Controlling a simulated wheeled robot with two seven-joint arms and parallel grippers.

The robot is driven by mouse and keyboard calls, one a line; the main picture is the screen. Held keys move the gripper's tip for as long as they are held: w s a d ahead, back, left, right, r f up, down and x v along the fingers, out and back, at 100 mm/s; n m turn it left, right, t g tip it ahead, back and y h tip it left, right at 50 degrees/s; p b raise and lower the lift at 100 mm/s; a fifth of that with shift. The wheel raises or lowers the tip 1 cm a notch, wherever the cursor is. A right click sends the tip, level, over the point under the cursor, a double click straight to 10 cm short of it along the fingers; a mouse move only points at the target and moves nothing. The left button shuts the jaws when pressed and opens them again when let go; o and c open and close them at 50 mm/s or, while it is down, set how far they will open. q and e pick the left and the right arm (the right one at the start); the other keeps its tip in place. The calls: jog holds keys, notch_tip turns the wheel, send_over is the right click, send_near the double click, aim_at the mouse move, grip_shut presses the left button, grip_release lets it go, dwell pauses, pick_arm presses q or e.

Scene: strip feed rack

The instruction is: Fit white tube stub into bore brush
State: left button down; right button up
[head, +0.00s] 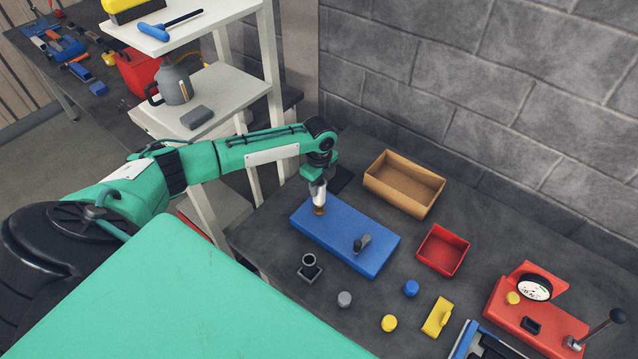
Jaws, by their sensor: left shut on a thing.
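My left gripper (318,184) points down over the left end of a blue block (340,247). It is shut on a small pale piece (319,198), which looks like the white tube stub; the fingers partly hide it. A brass-brown piece (319,210), perhaps the bore brush, shows directly below it, in line with it and close to the block's top. I cannot tell whether the pale and brass pieces are joined, or whether the brass one touches the block. A dark clip-like part (362,243) stands on the block's right half. My right gripper is not in view.
A cardboard tray (404,183) and a red bin (443,250) lie right of the block. A black socket stand (310,267), several small caps, a yellow block (437,317) and a red gauge fixture (537,318) are nearer. A white shelf (215,95) stands behind my left arm.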

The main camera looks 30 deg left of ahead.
aim_at(319, 195)
pick_arm(q)
jog(key=shift+r, duration=0.1)
jog(key=shift+p, duration=0.6)
dwell(0.6)
jog(key=shift+f+b, duration=1.45)
jog(key=shift+f, duration=1.15)
jog(key=c, duration=0.9)
grip_release()
notch_tip(319, 195, up, 14)
jog(key=b, duration=0.4)
jog(key=shift+s+f, duration=0.1)
jog(key=shift+f, duration=0.05)
